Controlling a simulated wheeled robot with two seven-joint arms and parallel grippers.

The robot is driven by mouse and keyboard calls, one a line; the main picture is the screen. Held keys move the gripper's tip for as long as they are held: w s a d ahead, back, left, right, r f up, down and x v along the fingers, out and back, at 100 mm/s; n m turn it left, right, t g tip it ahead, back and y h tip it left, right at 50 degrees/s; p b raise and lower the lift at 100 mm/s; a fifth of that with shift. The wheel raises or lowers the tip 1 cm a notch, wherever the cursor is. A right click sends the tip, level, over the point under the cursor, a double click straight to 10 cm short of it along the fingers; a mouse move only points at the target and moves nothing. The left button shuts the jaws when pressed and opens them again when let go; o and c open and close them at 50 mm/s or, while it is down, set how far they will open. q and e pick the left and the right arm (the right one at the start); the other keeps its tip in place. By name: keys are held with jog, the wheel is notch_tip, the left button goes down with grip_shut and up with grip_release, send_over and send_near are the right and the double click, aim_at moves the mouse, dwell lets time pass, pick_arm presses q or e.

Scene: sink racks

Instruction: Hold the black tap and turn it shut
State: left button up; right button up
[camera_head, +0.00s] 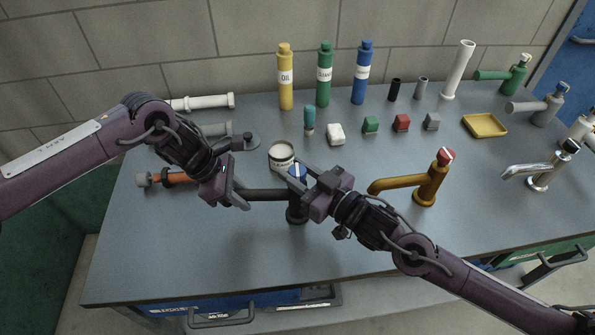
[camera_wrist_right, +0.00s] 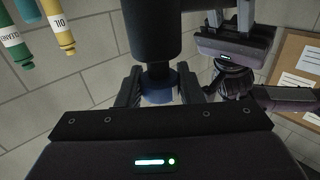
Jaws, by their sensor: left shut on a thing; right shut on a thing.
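The black tap (camera_head: 297,212) stands near the front middle of the bench, its spout (camera_head: 266,195) pointing left and its blue-topped handle (camera_head: 297,171) at the top. My left gripper (camera_head: 238,196) is shut on the spout near its outer end. My right gripper (camera_head: 294,176) is shut on the blue handle and partly hides it. In the right wrist view the blue handle (camera_wrist_right: 159,90) lies between the right fingers, below the black tap body (camera_wrist_right: 150,32). My left gripper (camera_wrist_right: 234,45) shows there at upper right.
A white tin (camera_head: 281,158) stands close behind the black tap. A brown tap (camera_head: 428,186) with a red top stands to the right, near my right wrist. An orange-handled thing (camera_head: 170,178) lies at left. Coloured blocks and bottles stand further back. The bench front is clear.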

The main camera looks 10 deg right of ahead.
pick_arm(q)
jog(key=shift+d+r, duration=0.1)
jog(key=shift+d, duration=0.05)
pick_arm(e)
jog(key=o, duration=1)
jog(key=shift+c, duration=0.2)
jog(key=v, duration=1.2)
jog(key=shift+d, duration=0.1)
pick_arm(q)
jog(key=o, duration=1)
jog(key=v, duration=1.2)
